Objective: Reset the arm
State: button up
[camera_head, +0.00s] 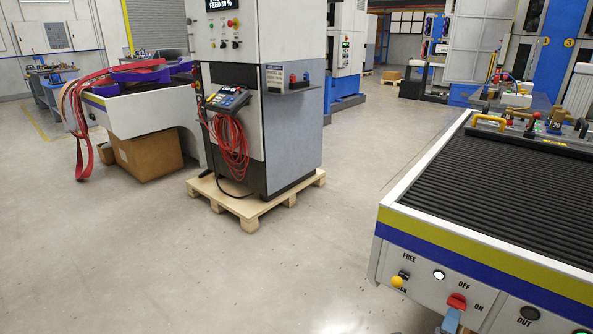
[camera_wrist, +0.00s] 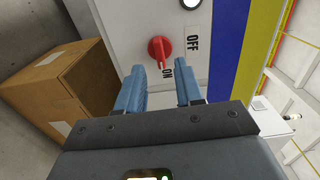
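My gripper (camera_wrist: 160,71) shows in the wrist view with two blue fingers apart and nothing between them. Beyond the fingertips is a red rotary knob (camera_wrist: 160,48) on a light panel (camera_wrist: 125,18), with OFF and ON labels beside it. The knob looks apart from the fingers, but the exact gap is hard to judge. In the head view a red knob (camera_head: 457,301) between OFF and ON labels sits on the front panel (camera_head: 420,285) of the conveyor-like table (camera_head: 480,190) at the right.
A cardboard box (camera_wrist: 62,92) stands left of my gripper in the wrist view. In the head view a control cabinet (camera_head: 260,130) stands on a wooden pallet (camera_head: 252,212), with another table (camera_head: 140,105) behind it at the left. The floor (camera_head: 300,270) in the middle is clear.

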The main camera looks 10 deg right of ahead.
jog(key=s+a+r+n+t+y, duration=0.1)
jog(key=s+a+r+n+y, duration=0.3)
jog(key=s+a+r+n, duration=0.3)
jog(key=s+a+r+n+t+y+p, duration=0.1)
jog(key=s+a+r+n+y, duration=0.4)
jog(key=s+n, duration=0.6)
jog(key=s+a+r+n+t+y, duration=0.1)
jog(key=s+a+r+n+y, duration=0.4)
jog(key=s, duration=1.3)
jog(key=a+r+n, duration=0.4)
jog(key=a+n, duration=0.1)
jog(key=shift+s+t, duration=0.35)
jog(key=shift+t, duration=0.05)
jog(key=shift+d+r, duration=0.1)
